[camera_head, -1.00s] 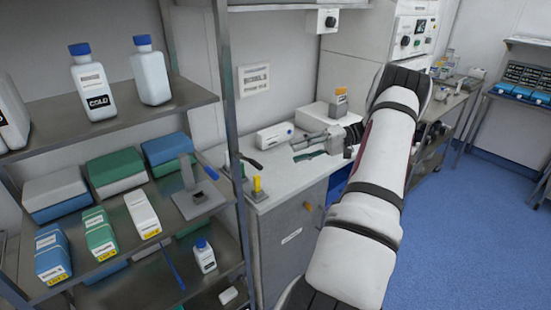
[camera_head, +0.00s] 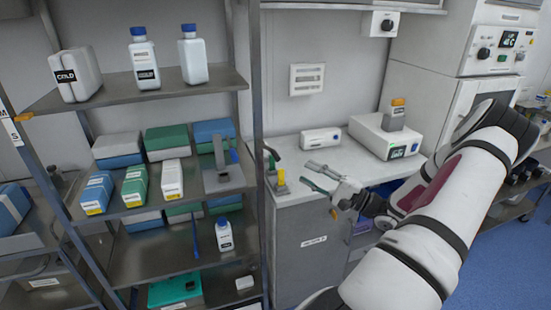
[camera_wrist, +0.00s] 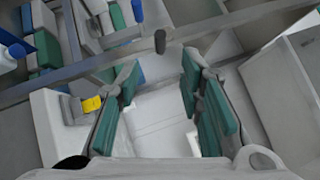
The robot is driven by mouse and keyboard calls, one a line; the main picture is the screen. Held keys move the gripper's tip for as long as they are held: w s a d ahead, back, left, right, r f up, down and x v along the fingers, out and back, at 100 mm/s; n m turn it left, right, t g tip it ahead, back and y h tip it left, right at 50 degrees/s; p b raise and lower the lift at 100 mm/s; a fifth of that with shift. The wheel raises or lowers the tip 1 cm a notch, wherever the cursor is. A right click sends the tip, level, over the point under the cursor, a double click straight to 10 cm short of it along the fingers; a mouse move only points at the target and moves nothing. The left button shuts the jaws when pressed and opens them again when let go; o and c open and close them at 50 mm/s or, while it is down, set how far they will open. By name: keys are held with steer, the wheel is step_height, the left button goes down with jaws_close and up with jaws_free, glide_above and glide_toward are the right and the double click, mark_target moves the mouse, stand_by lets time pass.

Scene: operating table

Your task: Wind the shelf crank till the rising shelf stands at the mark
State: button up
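My gripper (camera_head: 316,177) is open and empty, its green-padded fingers pointing left over the front of the counter. In the wrist view the fingers (camera_wrist: 160,105) stand wide apart with only pale surfaces between them. A dark crank-like handle (camera_head: 271,153) sits by the shelf rack's right post, left of my fingertips and apart from them. A dark knob (camera_wrist: 160,41) shows beyond the fingers in the wrist view. The rack's upper shelf (camera_head: 115,101) bears white bottles. An orange marker (camera_head: 24,118) lies by a lettered strip (camera_head: 12,130) at the left post; I cannot tell which shelf rises.
A yellow-handled fixture (camera_head: 281,177) stands at the counter's left end, close to my fingers. A white box (camera_head: 320,139) and a device with a green display (camera_head: 385,137) stand behind on the counter (camera_head: 345,163). Blue floor (camera_head: 500,262) is open at the right.

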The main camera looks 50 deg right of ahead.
mark_target(276, 153)
steer(key=p+x, duration=0.1)
steer(key=x, duration=1.1)
steer(key=shift+w+p, duration=0.1)
steer(key=shift+p, duration=0.25)
jaws_close()
